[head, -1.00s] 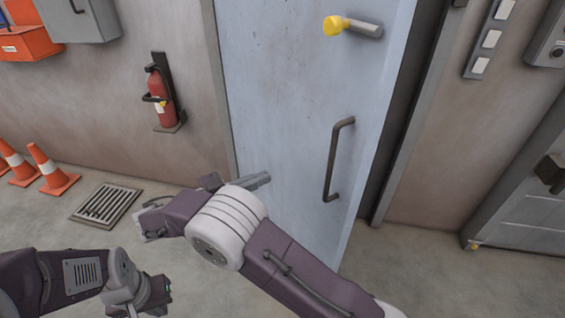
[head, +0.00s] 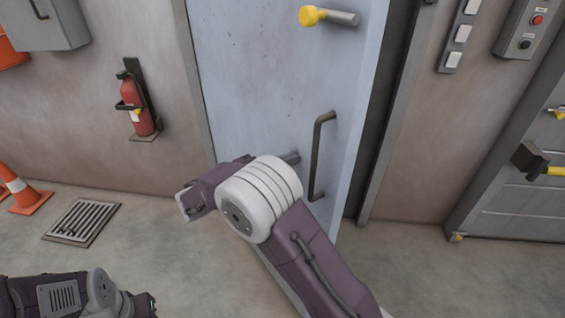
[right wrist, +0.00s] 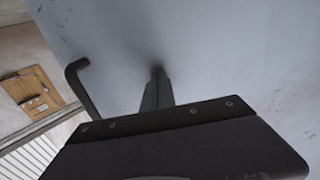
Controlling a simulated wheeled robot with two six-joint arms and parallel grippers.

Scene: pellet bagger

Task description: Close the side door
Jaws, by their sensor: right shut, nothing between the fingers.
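The side door (head: 250,85) is pale blue-grey and stands ajar. Its thick right edge is out from the frame, with a dark gap behind it. It has a dark bar handle (head: 316,160) and, higher up, a yellow-tipped lever (head: 325,16). My right gripper (head: 292,157) points at the door face just left of the bar handle. In the right wrist view, its shut, empty fingers (right wrist: 157,85) reach the door face or nearly so; contact is not certain. The handle (right wrist: 82,90) is left of them. My left gripper (head: 145,303) is low at the left, its jaws unclear.
A red fire extinguisher (head: 137,107) hangs on the wall left of the door. A floor grate (head: 82,221) and an orange cone (head: 25,194) are at the left. A control box (head: 532,28) and another grey door (head: 515,200) are at the right.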

